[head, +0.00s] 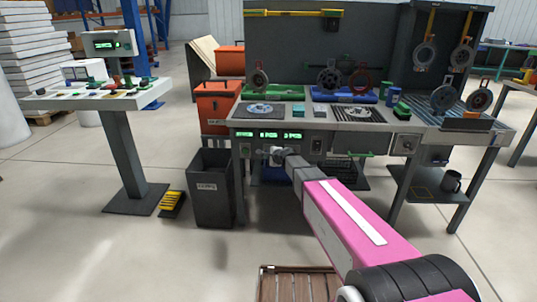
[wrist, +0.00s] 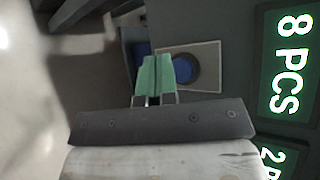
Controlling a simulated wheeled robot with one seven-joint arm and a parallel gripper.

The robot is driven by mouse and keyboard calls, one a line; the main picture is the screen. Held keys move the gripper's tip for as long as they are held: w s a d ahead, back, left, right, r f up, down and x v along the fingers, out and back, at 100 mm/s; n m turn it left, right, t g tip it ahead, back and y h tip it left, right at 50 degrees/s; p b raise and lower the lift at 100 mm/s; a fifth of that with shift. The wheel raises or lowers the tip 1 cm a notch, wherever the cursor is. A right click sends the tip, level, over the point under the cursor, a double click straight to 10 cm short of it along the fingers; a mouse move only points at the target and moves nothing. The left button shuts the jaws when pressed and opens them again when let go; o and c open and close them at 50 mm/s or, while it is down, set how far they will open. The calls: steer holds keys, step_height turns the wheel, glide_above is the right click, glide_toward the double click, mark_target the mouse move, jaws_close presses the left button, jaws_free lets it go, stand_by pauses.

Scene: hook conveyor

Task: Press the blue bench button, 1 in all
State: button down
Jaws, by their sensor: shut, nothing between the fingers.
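The blue bench button (wrist: 184,69) is a round blue cap on a pale square plate (wrist: 208,57) in the wrist view. My gripper (wrist: 154,58) has two pale green fingers shut together with nothing between them. The fingers are beside the button in the picture and overlap the plate's left edge. I cannot tell whether the fingertips touch the plate. In the head view my gripper (head: 277,152) is at the bench's front panel, just below the green displays (head: 268,134), and I cannot make out the button there.
The workbench (head: 300,124) holds trays, discs and a dark back panel. A grey bin (head: 211,190) stands at its left front. A control stand (head: 122,150) with several coloured buttons is farther left. A slatted pallet (head: 300,284) lies on the floor near me. Open floor lies between stand and pallet.

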steer(key=s, duration=0.4)
steer(key=shift+s+a, duration=0.1)
steer(key=shift+s, duration=0.15)
stand_by(0.5)
steer(key=s+d+f+n+g+h, duration=0.2)
steer(key=s+d+n+g+h, duration=0.2)
steer(key=s+d+n, duration=0.3)
steer(key=s+d+f+n+g+h, duration=0.2)
steer(key=s+d+n+g+h, duration=0.2)
steer(key=s+d, duration=1.2)
steer(key=s+n+g, duration=0.2)
steer(key=s+n, duration=0.1)
steer(key=s, duration=0.5)
steer(key=shift+s+d+f, duration=0.4)
